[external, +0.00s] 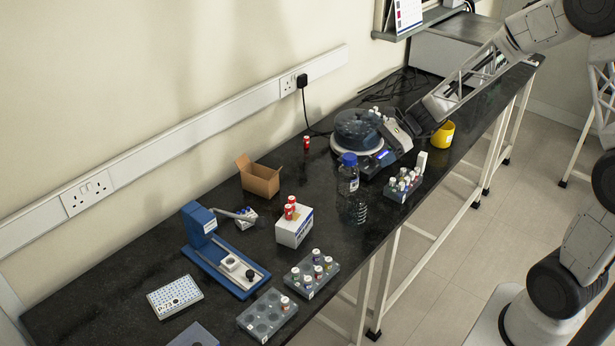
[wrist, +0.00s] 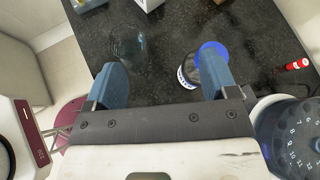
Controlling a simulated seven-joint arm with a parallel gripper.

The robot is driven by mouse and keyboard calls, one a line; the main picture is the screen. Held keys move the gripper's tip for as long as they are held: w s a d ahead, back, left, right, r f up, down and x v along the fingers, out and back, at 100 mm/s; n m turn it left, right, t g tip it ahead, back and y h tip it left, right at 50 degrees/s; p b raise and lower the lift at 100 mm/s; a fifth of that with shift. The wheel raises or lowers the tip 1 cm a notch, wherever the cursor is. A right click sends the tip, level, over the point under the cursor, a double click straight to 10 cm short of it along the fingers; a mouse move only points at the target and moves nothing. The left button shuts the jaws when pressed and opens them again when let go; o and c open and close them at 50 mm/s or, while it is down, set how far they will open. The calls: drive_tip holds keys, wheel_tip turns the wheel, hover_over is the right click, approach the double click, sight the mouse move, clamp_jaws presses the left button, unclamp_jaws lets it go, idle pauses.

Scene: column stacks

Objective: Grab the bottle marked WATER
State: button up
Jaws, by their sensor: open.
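A clear bottle with a blue cap and a white label (external: 348,180) stands upright on the black bench in front of the round-topped machine. In the wrist view the blue-capped bottle (wrist: 187,74) is beyond and partly behind my right finger. Its label writing is too small to read. My gripper (wrist: 163,66) is open and empty, its two blue fingers apart, with bare bench showing between them. The bottle lies toward the right finger, not centred between the fingers. A second clear glass vessel (external: 353,209) stands close to it and shows in the wrist view near the left finger (wrist: 128,45).
The round-topped machine (external: 343,148) stands close beside the bottle. A vial rack (external: 397,194) is to its right. A white box (external: 294,232) with red-capped vials, an open carton (external: 259,184) and a red vial (external: 306,143) are to the left.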

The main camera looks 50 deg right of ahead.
sight(349, 160)
drive_tip(key=w+d+f+m+t, duration=0.2)
drive_tip(key=w+d+f+m, duration=0.2)
drive_tip(key=d, duration=0.1)
drive_tip(key=shift+w+f+t, duration=0.35)
drive_tip(key=shift+t, duration=0.05)
drive_tip(key=shift+x, duration=1.3)
drive_tip(key=shift+a, duration=0.1)
drive_tip(key=shift+x, duration=2.5)
drive_tip(key=c, duration=1.4)
drive_tip(key=shift+r, duration=0.1)
